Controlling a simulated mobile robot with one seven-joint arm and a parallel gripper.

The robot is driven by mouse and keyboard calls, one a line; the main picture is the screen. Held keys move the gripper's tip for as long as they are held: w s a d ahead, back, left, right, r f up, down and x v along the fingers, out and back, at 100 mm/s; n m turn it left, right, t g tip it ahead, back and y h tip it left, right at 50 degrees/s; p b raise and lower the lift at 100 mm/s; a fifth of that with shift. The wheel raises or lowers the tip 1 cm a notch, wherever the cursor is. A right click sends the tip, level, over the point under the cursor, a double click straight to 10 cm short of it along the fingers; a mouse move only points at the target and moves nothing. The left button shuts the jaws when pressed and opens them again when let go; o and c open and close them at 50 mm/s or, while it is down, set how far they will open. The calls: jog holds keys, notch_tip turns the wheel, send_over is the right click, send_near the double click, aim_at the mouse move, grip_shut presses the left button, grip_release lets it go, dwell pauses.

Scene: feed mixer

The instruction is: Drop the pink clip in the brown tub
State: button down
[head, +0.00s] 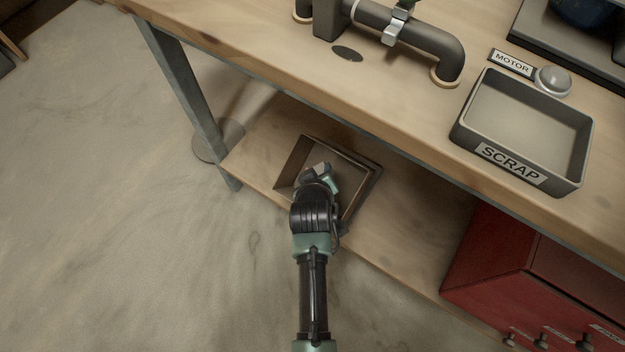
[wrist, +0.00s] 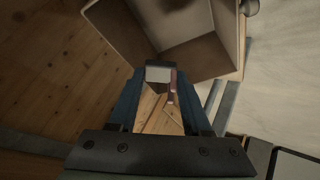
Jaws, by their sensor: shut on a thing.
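The brown tub (head: 366,172) stands on the lower shelf under the bench. My gripper (head: 325,175) reaches over the tub in the head view, and its arm covers part of the tub's near side. In the wrist view my gripper (wrist: 160,80) is shut with a small thing between its fingertips. A thin pinkish strip of it, the pink clip (wrist: 172,88), shows there; most of it is hidden or dark. The tub's open inside (wrist: 200,55) lies just beyond the fingertips in the wrist view. I cannot tell the exact height above the tub.
The bench top overhangs the shelf, with a grey SCRAP tray (head: 530,120), a pipe (head: 415,42) and a MOTOR button (head: 552,80) on it. A bench leg (head: 185,90) stands left of the tub. A red cabinet (head: 520,265) is at the right. The floor at left is clear.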

jog(key=shift+w+d, duration=0.1)
jog(key=shift+w, duration=0.05)
jog(key=shift+c, duration=1.3)
grip_release()
jog(key=p+v, duration=0.5)
jog(key=v, duration=0.8)
jog(key=shift+f, duration=0.1)
